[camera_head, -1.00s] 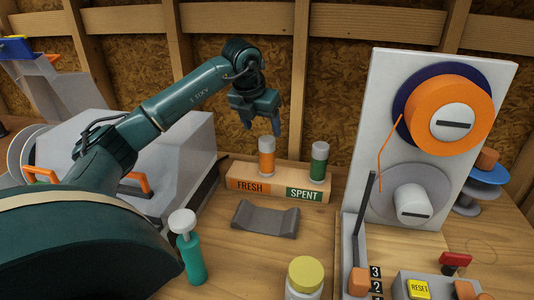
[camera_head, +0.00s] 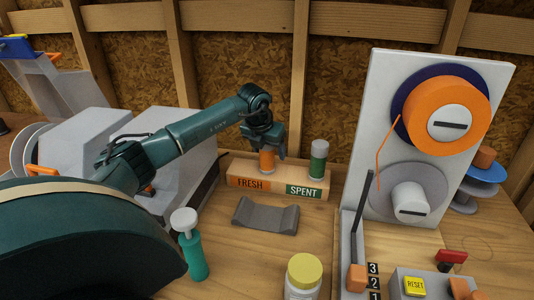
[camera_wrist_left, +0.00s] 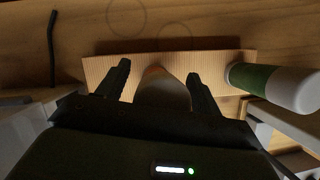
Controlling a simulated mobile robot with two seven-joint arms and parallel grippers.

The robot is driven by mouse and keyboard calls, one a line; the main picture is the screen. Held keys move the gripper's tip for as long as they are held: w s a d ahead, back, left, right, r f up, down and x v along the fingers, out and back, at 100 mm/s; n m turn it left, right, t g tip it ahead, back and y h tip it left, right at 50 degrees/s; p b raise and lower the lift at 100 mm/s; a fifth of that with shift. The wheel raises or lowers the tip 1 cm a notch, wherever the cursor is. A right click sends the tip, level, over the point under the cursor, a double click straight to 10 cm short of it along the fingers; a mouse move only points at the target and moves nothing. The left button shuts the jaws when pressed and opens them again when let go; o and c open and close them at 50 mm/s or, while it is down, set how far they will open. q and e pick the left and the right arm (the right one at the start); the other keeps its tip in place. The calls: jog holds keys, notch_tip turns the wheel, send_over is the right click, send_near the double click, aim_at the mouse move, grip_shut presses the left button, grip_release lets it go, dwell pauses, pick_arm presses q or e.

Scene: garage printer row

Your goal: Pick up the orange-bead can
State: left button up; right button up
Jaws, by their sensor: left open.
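The orange-bead can (camera_head: 267,160) stands upright on the wooden block (camera_head: 240,183) above its FRESH label. My left gripper (camera_head: 266,150) is open and lowered over it from above, hiding its top in the head view. In the left wrist view the can (camera_wrist_left: 163,92) lies between the two fingers of my left gripper (camera_wrist_left: 160,82), with a gap visible beside the fingers. A green-bead can (camera_head: 318,161) stands to its right above the SPENT label and also shows in the wrist view (camera_wrist_left: 262,82). My right gripper is not in view.
A grey cradle (camera_head: 266,215) lies in front of the block. A teal bottle (camera_head: 190,248) and a yellow-lidded jar (camera_head: 304,275) stand nearer. A white panel with an orange spool (camera_head: 450,112) rises at right. A grey machine (camera_head: 180,150) is at left.

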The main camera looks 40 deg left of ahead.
pick_arm(q)
jog(key=shift+c, duration=0.6)
jog(key=shift+r, duration=0.1)
jog(key=c, duration=1)
